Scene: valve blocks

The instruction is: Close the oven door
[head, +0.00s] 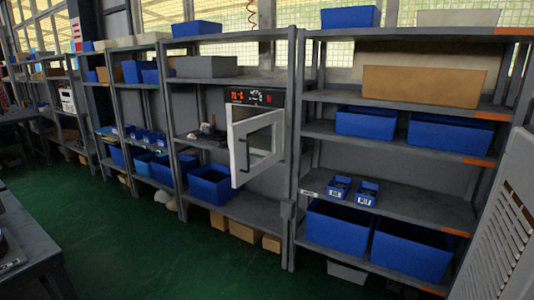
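The oven (255,97) stands on a middle shelf of the grey shelving, near the centre of the head view. It has a dark front panel with red lit marks. Its white-framed door (239,158) stands open, swung out toward the aisle, with a window in the middle and a dark handle on its left side. The inside of the oven is largely hidden behind the door. My gripper is not in view.
Grey shelves (410,203) with blue bins (365,124) run along the wall on both sides. A dark table (28,245) is at the lower left. A pale slatted panel (500,235) fills the right edge. The green floor (150,250) before the oven is clear.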

